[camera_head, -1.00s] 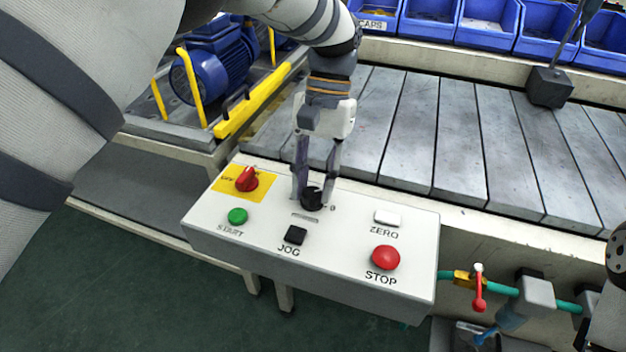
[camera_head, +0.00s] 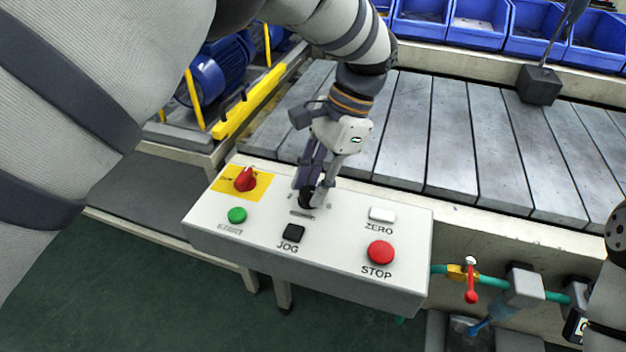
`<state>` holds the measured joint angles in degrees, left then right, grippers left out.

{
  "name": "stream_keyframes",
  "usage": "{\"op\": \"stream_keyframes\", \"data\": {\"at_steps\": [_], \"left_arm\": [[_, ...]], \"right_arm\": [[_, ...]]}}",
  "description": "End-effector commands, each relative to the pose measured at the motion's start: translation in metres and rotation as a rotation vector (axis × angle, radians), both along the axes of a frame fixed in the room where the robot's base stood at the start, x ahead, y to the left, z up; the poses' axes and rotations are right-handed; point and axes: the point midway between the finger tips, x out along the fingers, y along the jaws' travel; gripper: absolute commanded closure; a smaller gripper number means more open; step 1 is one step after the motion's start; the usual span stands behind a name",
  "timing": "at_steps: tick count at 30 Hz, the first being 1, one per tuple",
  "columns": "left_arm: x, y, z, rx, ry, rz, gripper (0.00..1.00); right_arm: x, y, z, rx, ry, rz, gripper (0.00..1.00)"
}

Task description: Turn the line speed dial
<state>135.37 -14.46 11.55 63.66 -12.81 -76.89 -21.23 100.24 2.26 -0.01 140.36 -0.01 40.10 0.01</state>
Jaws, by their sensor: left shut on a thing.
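The line speed dial (camera_head: 306,198) is a small black knob near the back edge of the white control panel (camera_head: 345,268), between the red switch on its yellow plate and the white ZERO button. My left gripper (camera_head: 314,194) reaches down from above and is shut on the dial, with its fingers on either side. The gripper looks twisted relative to the panel. The fingers partly hide the dial and the markings around it. My right gripper is not in view; only part of my right arm shows at the right edge.
Near the dial are the red switch (camera_head: 246,179), green START button (camera_head: 237,215), black JOG button (camera_head: 293,233), white ZERO button (camera_head: 382,214) and red STOP button (camera_head: 380,252). Behind lies the slatted conveyor (camera_head: 455,140). A red-handled valve (camera_head: 471,284) sits right of the panel.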

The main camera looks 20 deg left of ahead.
Motion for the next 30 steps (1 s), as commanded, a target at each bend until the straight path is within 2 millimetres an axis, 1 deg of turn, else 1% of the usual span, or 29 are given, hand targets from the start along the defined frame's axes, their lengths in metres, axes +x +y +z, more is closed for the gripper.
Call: {"op": "stream_keyframes", "data": {"at_steps": [6,19,20,21,22,23,30], "left_arm": [[-0.0010,-0.0003,-0.0007,0.000,0.003,-0.040,1.00],[-0.0011,-0.0001,-0.0012,0.000,0.004,-0.048,1.00],[-0.0011,-0.0001,-0.0012,0.000,0.004,-0.048,0.71],[-0.0011,-0.0001,-0.0012,0.000,0.004,-0.048,0.61],[-0.0011,-0.0001,-0.0012,0.000,0.004,-0.048,0.55],[-0.0010,-0.0001,-0.0011,0.000,0.004,-0.048,0.52],[-0.0006,-0.0002,-0.0003,0.000,0.002,-0.047,0.52]], "right_arm": [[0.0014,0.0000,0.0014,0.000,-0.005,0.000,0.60],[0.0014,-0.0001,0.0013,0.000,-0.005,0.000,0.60],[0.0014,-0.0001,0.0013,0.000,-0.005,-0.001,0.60],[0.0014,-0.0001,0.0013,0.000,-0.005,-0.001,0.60],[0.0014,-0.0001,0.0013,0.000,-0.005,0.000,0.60],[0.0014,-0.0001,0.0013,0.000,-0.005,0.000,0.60],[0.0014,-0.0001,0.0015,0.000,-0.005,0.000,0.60]]}}
